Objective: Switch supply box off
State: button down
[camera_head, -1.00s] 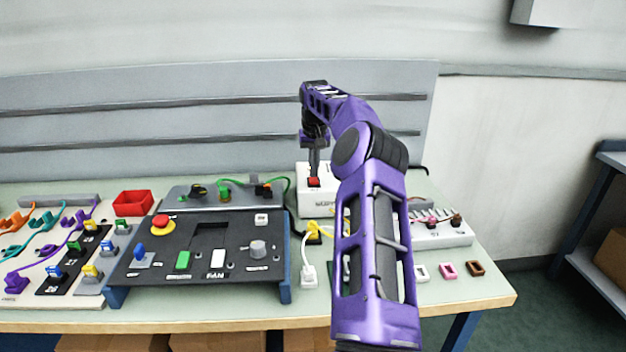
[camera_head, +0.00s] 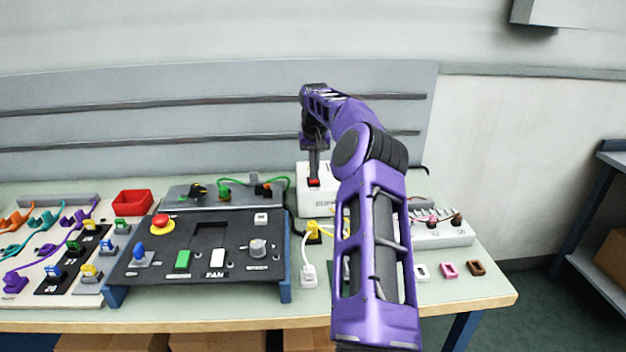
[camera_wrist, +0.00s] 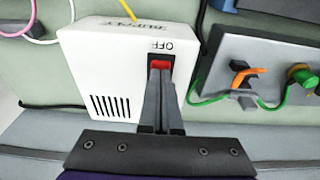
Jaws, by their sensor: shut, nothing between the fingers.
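The supply box is a white box (camera_head: 312,203) at the back of the table, partly hidden by my arm in the head view. In the wrist view the box (camera_wrist: 100,75) shows vent slots, "SUPPLY" lettering and an "OFF" label beside a red switch (camera_wrist: 160,66). The red switch also shows in the head view (camera_head: 314,183). My gripper (camera_wrist: 160,75) is shut and empty, pointing down with its tips at the red switch. It appears to touch the switch, covering part of it. In the head view my gripper (camera_head: 314,176) is over the box top.
A black panel (camera_head: 150,275) marked "FAN" stands left of the box, with a grey unit (camera_head: 230,192) with green cables behind it. A yellow plug (camera_head: 316,232) lies in front of the box. A red bin (camera_head: 133,203) is farther left. A back panel (camera_head: 200,115) stands behind.

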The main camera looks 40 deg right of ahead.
jog(key=shift+f, duration=0.45)
notch_tip(320, 180, up, 3)
jog(key=shift+p, duration=1.25)
jog(key=shift+r+p, duration=0.3)
jog(key=shift+r, duration=1.75)
